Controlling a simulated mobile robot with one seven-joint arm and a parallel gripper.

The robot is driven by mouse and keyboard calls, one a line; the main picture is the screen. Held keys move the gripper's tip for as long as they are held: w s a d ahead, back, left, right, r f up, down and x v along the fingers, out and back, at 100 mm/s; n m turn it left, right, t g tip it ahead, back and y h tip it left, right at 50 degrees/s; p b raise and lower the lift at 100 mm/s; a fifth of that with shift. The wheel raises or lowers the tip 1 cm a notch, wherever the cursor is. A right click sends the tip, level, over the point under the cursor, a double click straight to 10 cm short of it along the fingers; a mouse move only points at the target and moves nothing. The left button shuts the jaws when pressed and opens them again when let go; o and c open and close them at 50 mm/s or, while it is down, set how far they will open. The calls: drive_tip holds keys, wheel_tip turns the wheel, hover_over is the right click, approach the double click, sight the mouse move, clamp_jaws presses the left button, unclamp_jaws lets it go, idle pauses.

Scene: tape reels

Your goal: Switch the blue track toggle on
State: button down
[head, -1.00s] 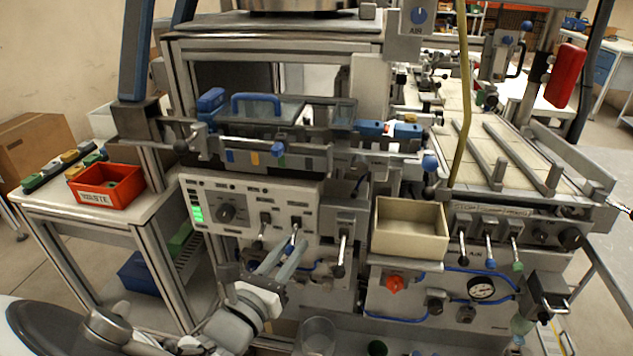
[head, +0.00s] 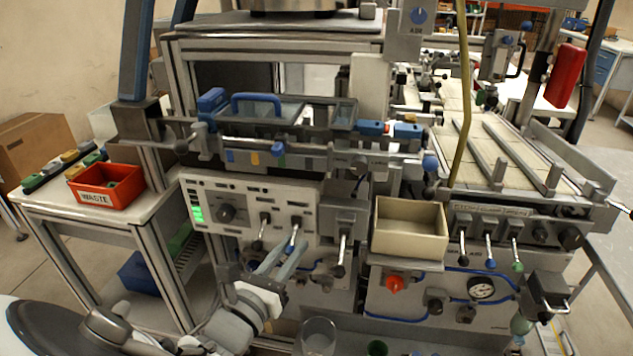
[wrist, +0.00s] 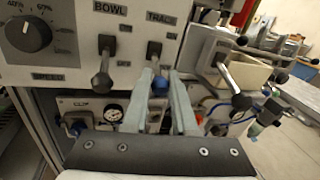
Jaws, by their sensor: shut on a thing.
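The blue track toggle (wrist: 160,84) is a short lever with a blue tip, under the TRACK label in the wrist view. It points downward, towards the OFF side. In the head view the toggle (head: 295,232) is on the white control panel (head: 328,222). My gripper (wrist: 160,76) has its two grey fingers on either side of the lever, closed on it near the blue tip. In the head view my gripper (head: 287,247) reaches up to the panel from below. The fingers partly hide the lever.
The black-tipped bowl toggle (wrist: 102,75) hangs down to the left. Another black-knobbed lever (wrist: 232,88) is close on the right. A speed knob (wrist: 28,34) is at the upper left. A beige bin (head: 409,251) stands out to the right of the panel.

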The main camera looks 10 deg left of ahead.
sight(290, 246)
drive_tip(key=shift+r, duration=0.1)
drive_tip(key=r+g+p, duration=0.1)
drive_tip(key=p, duration=0.3)
drive_tip(key=shift+s+r, duration=0.1)
drive_tip(key=r+g+p, duration=0.1)
drive_tip(key=p, duration=0.3)
drive_tip(key=shift+y+p, duration=0.35)
drive_tip(key=shift+y, duration=0.05)
drive_tip(key=r+g+p, duration=0.1)
drive_tip(key=g+p, duration=0.1)
drive_tip(key=p, duration=0.2)
drive_tip(key=n+g+p, duration=0.1)
drive_tip(key=p, duration=0.3)
drive_tip(key=shift+r+g+y, duration=0.3)
drive_tip(key=shift+r+g, duration=0.1)
drive_tip(key=g+p, duration=0.1)
drive_tip(key=p, duration=0.2)
drive_tip(key=shift+r+g, duration=0.2)
drive_tip(key=shift+g, duration=0.1)
drive_tip(key=shift+n, duration=0.3)
drive_tip(key=c, duration=0.7)
unclamp_jaws()
drive_tip(key=shift+f, duration=0.1)
